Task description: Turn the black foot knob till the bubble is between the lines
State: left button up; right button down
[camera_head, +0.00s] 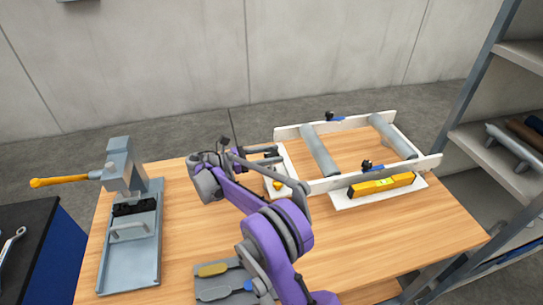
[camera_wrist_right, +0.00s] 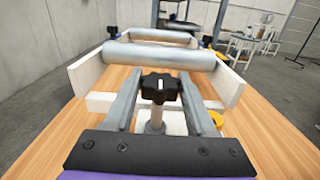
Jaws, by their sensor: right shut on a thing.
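The black foot knob (camera_wrist_right: 160,87) is star-shaped with a white mark on top and sits on a metal stem, in the right wrist view. My right gripper (camera_wrist_right: 160,100) is shut on it, one grey finger on each side. In the head view my right gripper (camera_head: 272,158) is at the left end of the white roller frame (camera_head: 352,181), and the knob cannot be made out there. The yellow spirit level (camera_head: 382,185) lies along the near side of the frame. Its bubble is too small to read. My left gripper is not in view.
A grey press-like fixture (camera_head: 128,235) with a yellow-handled lever stands at the left of the table (camera_head: 350,245). A grey tray (camera_head: 225,283) with handled tools lies at the front. A shelf rack (camera_head: 515,60) stands at the right. The table's front right is clear.

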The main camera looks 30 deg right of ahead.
jog(key=shift+c, duration=1.1)
grip_release()
